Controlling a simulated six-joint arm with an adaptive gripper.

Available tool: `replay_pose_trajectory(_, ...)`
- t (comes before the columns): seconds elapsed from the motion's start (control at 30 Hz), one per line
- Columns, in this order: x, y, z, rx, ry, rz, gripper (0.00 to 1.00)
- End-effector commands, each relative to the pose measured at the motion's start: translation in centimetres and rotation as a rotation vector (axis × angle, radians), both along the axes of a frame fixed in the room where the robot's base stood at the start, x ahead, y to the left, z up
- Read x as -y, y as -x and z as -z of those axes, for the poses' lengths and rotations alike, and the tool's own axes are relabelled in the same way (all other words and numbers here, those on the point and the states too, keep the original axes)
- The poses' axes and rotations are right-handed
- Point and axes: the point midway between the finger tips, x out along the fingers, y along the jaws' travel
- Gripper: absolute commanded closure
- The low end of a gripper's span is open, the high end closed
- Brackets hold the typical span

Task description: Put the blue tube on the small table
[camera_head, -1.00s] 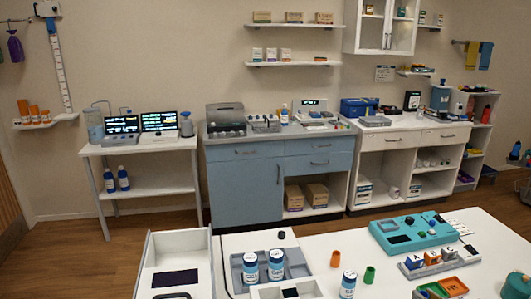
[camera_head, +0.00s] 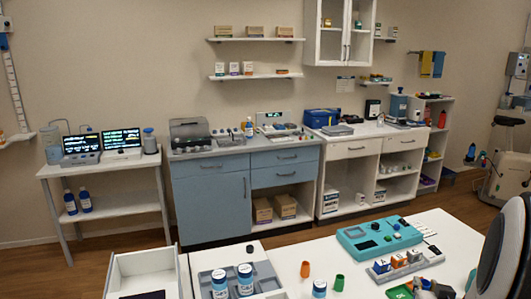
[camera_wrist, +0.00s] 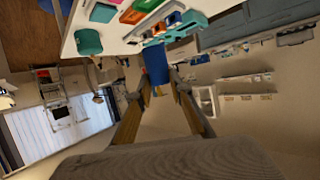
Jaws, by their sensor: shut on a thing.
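My gripper (camera_wrist: 157,85) is shut on the blue tube (camera_wrist: 155,62), which sticks out beyond the fingertips in the wrist view. The tube is held in the air, with the room tilted behind it. My gripper and the held tube are not clearly visible in the head view, where part of my arm stands at the right edge. A small white table (camera_head: 100,168) with a lower shelf stands against the back wall at the left. I cannot tell whether it is the task's small table.
Screens (camera_head: 122,140) and other devices crowd the small white table's top; two blue bottles stand on its shelf. The near white worktop (camera_head: 283,252) holds white-capped jars (camera_head: 245,279), an orange cup (camera_head: 305,269), a green cup (camera_head: 338,282) and a teal device (camera_head: 380,236).

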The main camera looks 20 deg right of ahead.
Motion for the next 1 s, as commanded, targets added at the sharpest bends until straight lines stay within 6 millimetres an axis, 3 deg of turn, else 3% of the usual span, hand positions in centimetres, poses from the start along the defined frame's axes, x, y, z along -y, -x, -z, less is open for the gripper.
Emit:
replay_pose_trajectory(0.53, -3.1, 1.0, -5.8, 0.004, 0.002, 0.097, 0.94)
replay_pose_trajectory(1.0, -5.6, 0.1, -10.5, 0.001, 0.001, 0.057, 0.94)
